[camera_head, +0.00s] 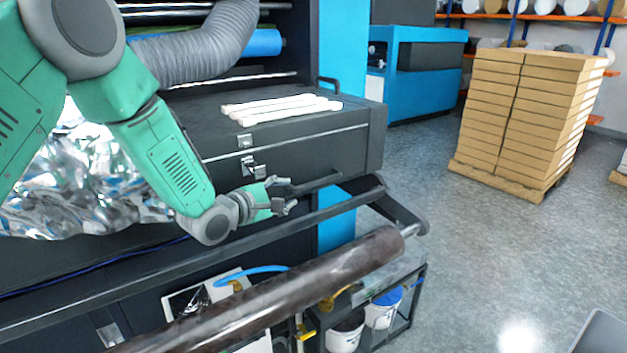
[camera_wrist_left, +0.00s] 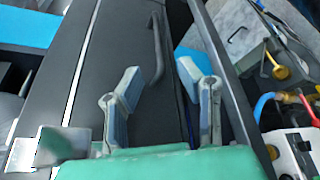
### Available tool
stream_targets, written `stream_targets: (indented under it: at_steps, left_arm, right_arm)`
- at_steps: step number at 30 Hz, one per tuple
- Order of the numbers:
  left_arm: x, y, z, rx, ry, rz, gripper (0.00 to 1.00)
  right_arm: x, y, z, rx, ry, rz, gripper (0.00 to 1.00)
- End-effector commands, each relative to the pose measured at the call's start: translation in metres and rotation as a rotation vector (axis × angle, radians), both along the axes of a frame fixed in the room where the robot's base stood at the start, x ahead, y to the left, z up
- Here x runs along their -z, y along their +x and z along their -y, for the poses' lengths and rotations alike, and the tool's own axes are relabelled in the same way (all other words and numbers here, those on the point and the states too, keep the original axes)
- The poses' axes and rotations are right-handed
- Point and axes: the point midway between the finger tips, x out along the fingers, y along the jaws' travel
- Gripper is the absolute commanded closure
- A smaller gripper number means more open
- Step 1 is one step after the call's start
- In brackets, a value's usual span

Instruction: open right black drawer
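The black drawer (camera_head: 345,153) is the dark front panel below the machine's top surface, and it looks closed. Its dark bar handle (camera_head: 318,184) is on the lower right of the panel. The handle also shows in the left wrist view (camera_wrist_left: 157,48), ahead of the fingers. My left gripper (camera_head: 284,194) is at the handle's left end. In the left wrist view its two fingers (camera_wrist_left: 160,82) are apart, with the handle's near end roughly between them. Nothing is held, and I cannot tell whether a finger touches the handle. My right gripper is not in view.
A metal latch (camera_head: 254,167) sits left of the handle. White rods (camera_head: 283,107) lie on top. A dark rail (camera_head: 350,198) and a brown roll (camera_head: 300,283) run below and in front. Stacked boxes (camera_head: 525,110) stand on a pallet at right. The grey floor between is clear.

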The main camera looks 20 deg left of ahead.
Motion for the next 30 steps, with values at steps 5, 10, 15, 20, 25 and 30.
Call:
stream_targets:
  at_steps: [5, 10, 15, 20, 25, 30]
  left_arm:
    - [0.006, 0.015, 0.000, 0.001, -0.001, -0.001, 0.68]
    - [0.013, 0.046, 0.011, 0.003, 0.001, -0.002, 0.68]
    - [0.020, 0.076, 0.021, 0.002, 0.000, -0.001, 0.68]
    - [0.025, 0.097, 0.029, 0.001, -0.001, -0.002, 0.68]
    - [0.028, 0.108, 0.033, 0.001, -0.002, -0.002, 0.68]
    - [0.029, 0.112, 0.033, -0.001, -0.004, -0.003, 0.68]
  right_arm:
    - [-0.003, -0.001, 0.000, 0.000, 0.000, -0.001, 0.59]
    - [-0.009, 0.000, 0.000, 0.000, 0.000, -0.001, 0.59]
    - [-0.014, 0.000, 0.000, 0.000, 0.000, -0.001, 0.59]
    - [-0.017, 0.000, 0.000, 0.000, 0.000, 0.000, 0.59]
    - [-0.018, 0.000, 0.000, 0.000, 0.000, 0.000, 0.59]
    - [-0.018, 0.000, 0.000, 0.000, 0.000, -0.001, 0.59]
